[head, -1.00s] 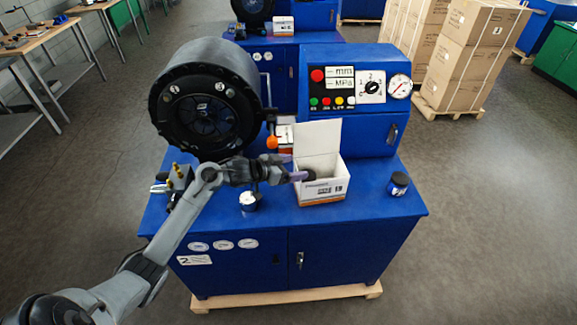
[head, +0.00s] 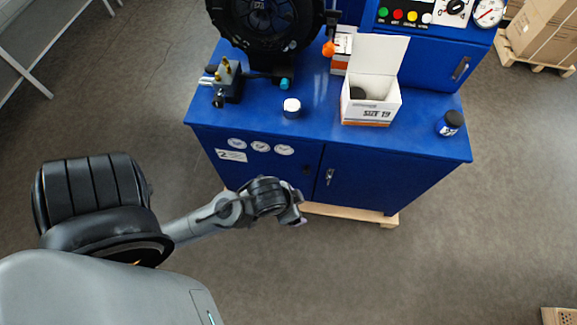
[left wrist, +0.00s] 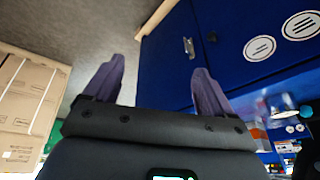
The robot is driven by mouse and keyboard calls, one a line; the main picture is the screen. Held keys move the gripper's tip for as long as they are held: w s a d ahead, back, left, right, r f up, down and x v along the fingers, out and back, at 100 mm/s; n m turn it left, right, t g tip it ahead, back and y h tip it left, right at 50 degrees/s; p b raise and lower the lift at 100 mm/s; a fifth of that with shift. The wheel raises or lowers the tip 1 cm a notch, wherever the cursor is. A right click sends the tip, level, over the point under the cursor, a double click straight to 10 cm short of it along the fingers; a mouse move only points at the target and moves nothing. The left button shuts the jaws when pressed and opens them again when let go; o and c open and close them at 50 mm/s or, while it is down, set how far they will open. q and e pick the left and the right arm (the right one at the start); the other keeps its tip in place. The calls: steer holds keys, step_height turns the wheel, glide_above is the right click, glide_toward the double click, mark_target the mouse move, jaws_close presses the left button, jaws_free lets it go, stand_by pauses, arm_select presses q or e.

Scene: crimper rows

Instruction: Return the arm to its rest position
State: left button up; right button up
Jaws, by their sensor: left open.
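My left arm reaches in from the lower left in the head view. Its gripper (head: 296,214) hangs in front of the blue crimper cabinet (head: 290,155), clear of the bench top. In the left wrist view the two purple-grey fingers of the left gripper (left wrist: 158,90) stand apart with nothing between them. The cabinet front also shows there (left wrist: 170,65). My right gripper does not show in either view.
On the bench stand an open white box (head: 370,112) with a dark item inside, a small white-topped jar (head: 291,108), a dark blue jar (head: 449,123) and a valve block (head: 229,82). The crimper head (head: 262,22) is behind. The floor in front (head: 400,270) is clear.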

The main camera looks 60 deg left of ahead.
arm_select(q)
steer(key=shift+s+d+r+g, duration=0.15)
steer(key=shift+s+d, duration=0.15)
steer(key=shift+s, duration=0.3)
steer(key=shift+s+d+r+g, duration=0.15)
steer(key=shift+s+d, duration=0.1)
steer(key=shift+s, duration=0.3)
steer(key=shift+r, duration=0.1)
